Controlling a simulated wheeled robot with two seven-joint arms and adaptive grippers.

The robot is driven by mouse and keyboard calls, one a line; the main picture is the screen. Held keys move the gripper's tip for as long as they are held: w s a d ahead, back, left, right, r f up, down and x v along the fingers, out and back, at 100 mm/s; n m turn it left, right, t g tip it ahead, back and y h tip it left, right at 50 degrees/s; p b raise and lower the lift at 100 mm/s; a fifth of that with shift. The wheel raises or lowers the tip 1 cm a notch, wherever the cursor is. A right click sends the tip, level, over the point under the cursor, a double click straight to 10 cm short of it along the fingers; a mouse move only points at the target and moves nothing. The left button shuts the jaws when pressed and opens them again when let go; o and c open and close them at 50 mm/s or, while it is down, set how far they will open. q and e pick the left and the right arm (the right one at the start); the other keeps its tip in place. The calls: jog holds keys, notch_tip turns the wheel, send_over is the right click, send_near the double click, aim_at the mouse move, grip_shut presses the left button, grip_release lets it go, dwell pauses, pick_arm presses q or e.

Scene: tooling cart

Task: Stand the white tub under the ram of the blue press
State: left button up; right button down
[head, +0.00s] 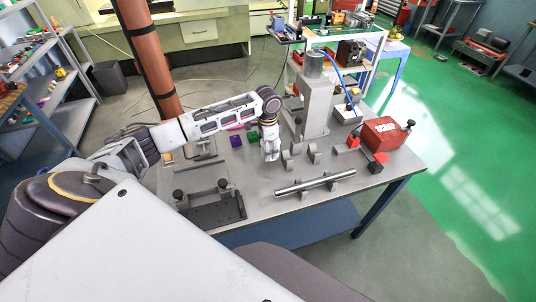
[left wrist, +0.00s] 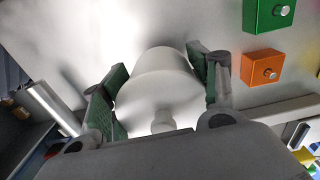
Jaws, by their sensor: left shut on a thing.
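The white tub (left wrist: 158,85) shows in the left wrist view between the two green-padded fingers of my left gripper (left wrist: 160,98), which is shut on it. In the head view my left gripper (head: 271,154) points down over the grey table, left of the press; the tub cannot be told apart from the white gripper there. A tall press-like machine (head: 318,105) stands at the back of the table. It looks grey, with a cylinder on top and a blue hose, not clearly blue. The space under its ram is not clear to see. My right gripper is not in view.
Grey curved blocks (head: 313,153) stand just right of my left gripper. A metal bar (head: 315,184) lies in front on supports. A red box (head: 384,133) stands at the right, a dark fixture (head: 212,208) at the front left.

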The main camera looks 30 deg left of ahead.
pick_arm(q)
jog(key=shift+f, duration=1.9)
jog(key=o, duration=1)
jog(key=shift+f, duration=0.1)
notch_tip(320, 180, up, 12)
jog(key=shift+r+b, duration=0.15)
jog(key=shift+b, duration=0.3)
